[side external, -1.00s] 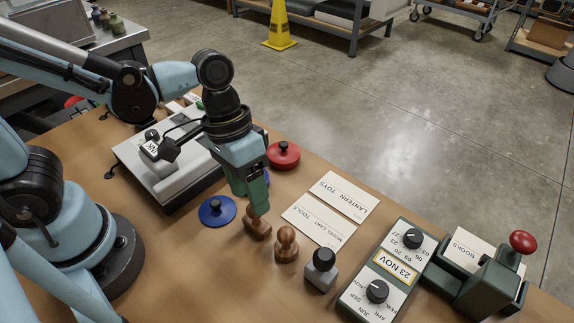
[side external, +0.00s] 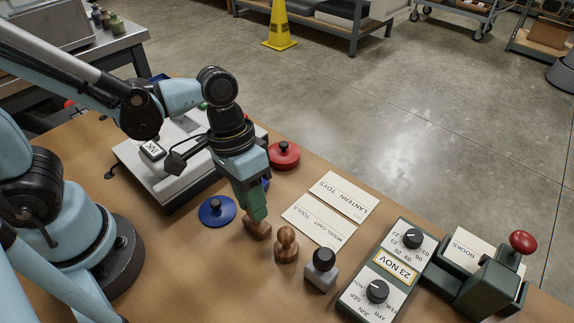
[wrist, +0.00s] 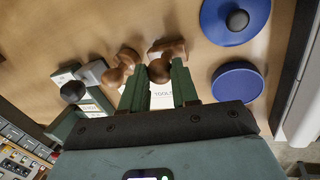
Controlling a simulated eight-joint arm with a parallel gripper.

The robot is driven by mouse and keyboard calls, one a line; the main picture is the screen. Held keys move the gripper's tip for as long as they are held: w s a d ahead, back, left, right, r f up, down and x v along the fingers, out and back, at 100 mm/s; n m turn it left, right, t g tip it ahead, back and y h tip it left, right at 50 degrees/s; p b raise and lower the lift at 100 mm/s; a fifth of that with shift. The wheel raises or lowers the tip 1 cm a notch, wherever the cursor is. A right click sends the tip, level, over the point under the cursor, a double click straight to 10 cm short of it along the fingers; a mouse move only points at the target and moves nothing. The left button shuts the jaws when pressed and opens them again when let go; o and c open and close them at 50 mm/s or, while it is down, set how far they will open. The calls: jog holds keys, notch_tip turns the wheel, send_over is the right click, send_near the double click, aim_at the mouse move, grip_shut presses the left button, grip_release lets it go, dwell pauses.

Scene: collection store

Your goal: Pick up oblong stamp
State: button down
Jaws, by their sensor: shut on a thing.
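The oblong stamp (side external: 257,229) is brown wood with an elongated base. It stands on the table in the side view, and it also shows between my fingers in the wrist view (wrist: 167,50). My gripper (side external: 258,213) points down over it, with its green fingers around the handle. The gripper is shut on the stamp, and the fingers hide most of the handle in the side view. The base appears to rest on the table.
A round wooden stamp (side external: 286,244) stands close to the right, then a grey stamp with a black knob (side external: 320,270). Label cards (side external: 320,221) and a date box (side external: 385,272) lie to the right.

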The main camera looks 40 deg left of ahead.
jog(key=shift+r, duration=0.1)
dwell(0.3)
jog(key=shift+r, duration=0.75)
notch_tip(320, 180, up, 2)
jog(key=shift+r, duration=0.15)
jog(key=s+d+r, duration=0.5)
jog(key=s+r, duration=0.2)
jog(key=s, duration=0.3)
jog(key=shift+s+d, duration=0.15)
jog(key=shift+d, duration=0.15)
